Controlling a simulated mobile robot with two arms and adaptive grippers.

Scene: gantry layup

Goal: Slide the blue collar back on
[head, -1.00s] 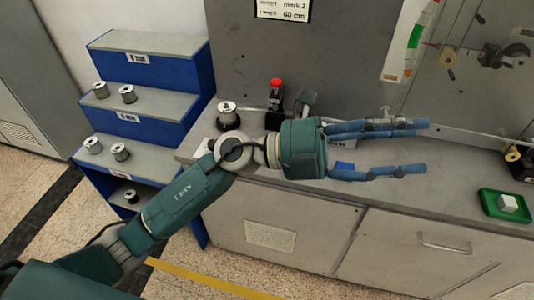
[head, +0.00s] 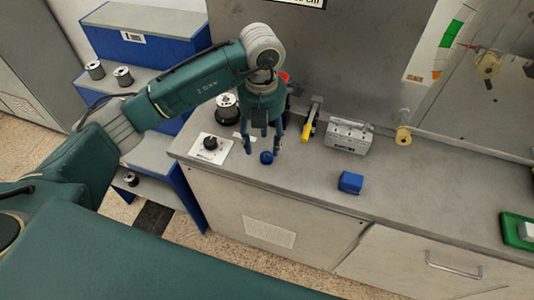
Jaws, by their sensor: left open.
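A small round blue piece (head: 267,157), which looks like the blue collar, lies on the grey bench top. My left gripper (head: 264,148) points down over it from behind, with its fingers apart and nothing seen between them. I cannot tell whether the fingertips touch the blue piece. A separate blue block (head: 350,182) sits farther right near the bench's front edge. Which part the collar fits on is not clear. My right gripper is not in view.
A white plate with a black knob (head: 210,143) lies left of the gripper, with a spool (head: 227,106) behind it. A grey device (head: 347,137) and a yellow-handled lever (head: 309,127) stand right. A green tray (head: 517,232) is far right. Bench between block and tray is clear.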

